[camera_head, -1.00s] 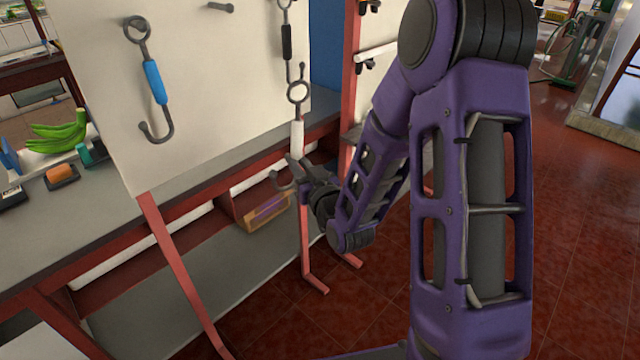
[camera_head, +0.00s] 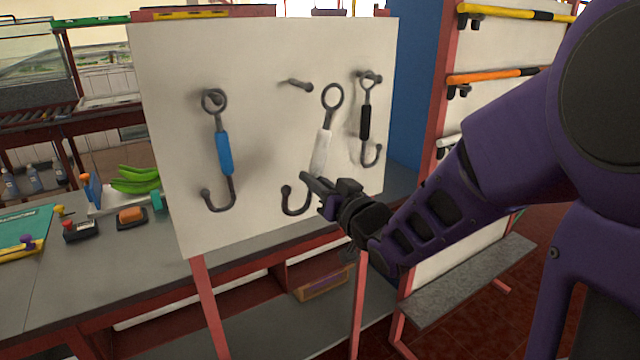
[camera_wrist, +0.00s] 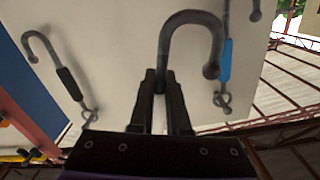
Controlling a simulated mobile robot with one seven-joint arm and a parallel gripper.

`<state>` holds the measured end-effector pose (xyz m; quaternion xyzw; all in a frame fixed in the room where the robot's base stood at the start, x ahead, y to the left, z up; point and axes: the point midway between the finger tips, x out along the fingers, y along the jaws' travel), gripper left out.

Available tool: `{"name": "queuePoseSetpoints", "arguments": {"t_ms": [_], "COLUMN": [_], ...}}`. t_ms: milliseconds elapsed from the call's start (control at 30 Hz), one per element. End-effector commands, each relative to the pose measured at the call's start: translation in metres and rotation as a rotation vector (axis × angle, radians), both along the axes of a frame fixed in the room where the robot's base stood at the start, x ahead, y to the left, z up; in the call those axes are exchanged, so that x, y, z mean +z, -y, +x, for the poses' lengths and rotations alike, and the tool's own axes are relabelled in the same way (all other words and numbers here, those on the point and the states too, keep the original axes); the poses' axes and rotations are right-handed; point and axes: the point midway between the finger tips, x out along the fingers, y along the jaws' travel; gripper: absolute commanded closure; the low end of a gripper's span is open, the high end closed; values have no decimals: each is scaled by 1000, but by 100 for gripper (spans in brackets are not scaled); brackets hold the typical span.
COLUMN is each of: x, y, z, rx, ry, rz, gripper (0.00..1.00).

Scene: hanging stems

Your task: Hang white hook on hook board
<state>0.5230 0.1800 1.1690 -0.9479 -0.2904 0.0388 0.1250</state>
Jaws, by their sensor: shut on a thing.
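The white hook (camera_head: 321,152) is upright in front of the hook board (camera_head: 265,60), its dark ring at the top and its curved end at the bottom. My gripper (camera_head: 318,187) is shut on it low on its shank, below the white sleeve. The ring is to the right of and slightly below the bare peg (camera_head: 296,85), and apart from it in the picture.
A blue-sleeved hook (camera_head: 224,153) hangs on the board's left peg and a black-sleeved hook (camera_head: 365,122) on its right peg, close beside the white hook. A grey workbench (camera_head: 80,262) with bananas (camera_head: 136,180) stands behind at left. A rack (camera_head: 490,120) stands at right.

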Motion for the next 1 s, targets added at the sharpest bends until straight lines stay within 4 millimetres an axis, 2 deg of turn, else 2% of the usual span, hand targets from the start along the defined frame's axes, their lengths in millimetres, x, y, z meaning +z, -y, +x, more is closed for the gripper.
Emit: {"name": "queuePoseSetpoints", "arguments": {"t_ms": [767,1000], "x": [1,0], "y": [-32,-29], "z": [46,47], "rx": [1,-1], "ry": [2,3], "rz": [1,1], "gripper": [100,100]}}
